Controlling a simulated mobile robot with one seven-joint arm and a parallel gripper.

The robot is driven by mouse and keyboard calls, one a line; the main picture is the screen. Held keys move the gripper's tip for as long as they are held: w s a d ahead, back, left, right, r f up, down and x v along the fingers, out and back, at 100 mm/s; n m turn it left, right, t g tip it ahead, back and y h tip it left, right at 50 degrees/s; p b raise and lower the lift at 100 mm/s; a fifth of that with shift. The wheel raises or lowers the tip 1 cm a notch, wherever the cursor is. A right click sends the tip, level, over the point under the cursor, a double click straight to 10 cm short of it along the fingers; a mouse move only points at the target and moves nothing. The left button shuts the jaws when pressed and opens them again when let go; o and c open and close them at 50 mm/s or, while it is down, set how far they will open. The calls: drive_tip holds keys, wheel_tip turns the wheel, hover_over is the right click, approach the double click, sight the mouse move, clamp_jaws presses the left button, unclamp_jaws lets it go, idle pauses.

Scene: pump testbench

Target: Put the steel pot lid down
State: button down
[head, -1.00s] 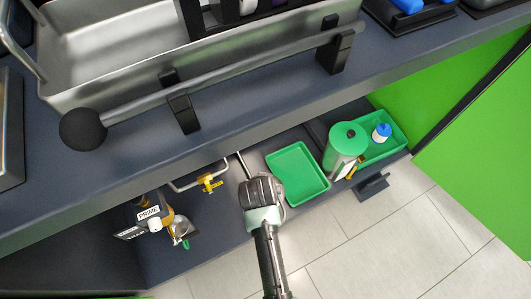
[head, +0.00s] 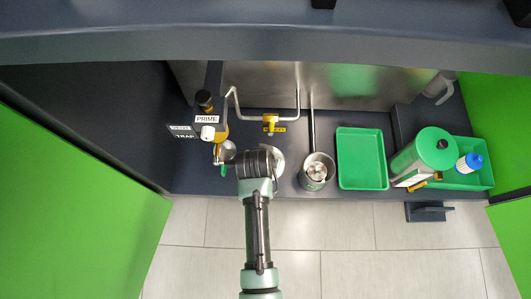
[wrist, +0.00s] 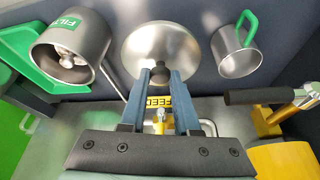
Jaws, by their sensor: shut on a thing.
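The steel pot lid (wrist: 160,52) is a round, shiny disc between the steel pot and a steel cup in the wrist view. In the head view only its right edge (head: 279,163) shows beside my arm. My gripper (wrist: 157,72) is shut on the lid's knob, which the fingers mostly hide. The lid is over the dark shelf (head: 350,117); I cannot tell whether it touches it. The steel pot (wrist: 78,50) with a green label stands open, with a metal part inside; it also shows in the head view (head: 317,182).
The steel cup (wrist: 236,52) has a green handle. A yellow FEED valve (head: 271,124) and bent pipe are behind the lid. A green tray (head: 361,158) and green canister (head: 425,152) stand to the right. The PRIME fitting (head: 206,119) stands left. The counter overhangs the shelf.

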wheel_tip(320, 180, down, 9)
drive_tip(key=b, duration=0.5)
drive_tip(key=shift+b, duration=0.4)
drive_tip(key=shift+f, duration=0.15)
drive_tip(key=shift+f, duration=0.1)
drive_tip(key=c, duration=0.6)
unclamp_jaws()
drive_tip(key=shift+c, duration=0.2)
drive_tip(key=p+v, duration=0.8)
drive_tip(key=v, duration=0.4)
drive_tip(key=shift+r, duration=0.2)
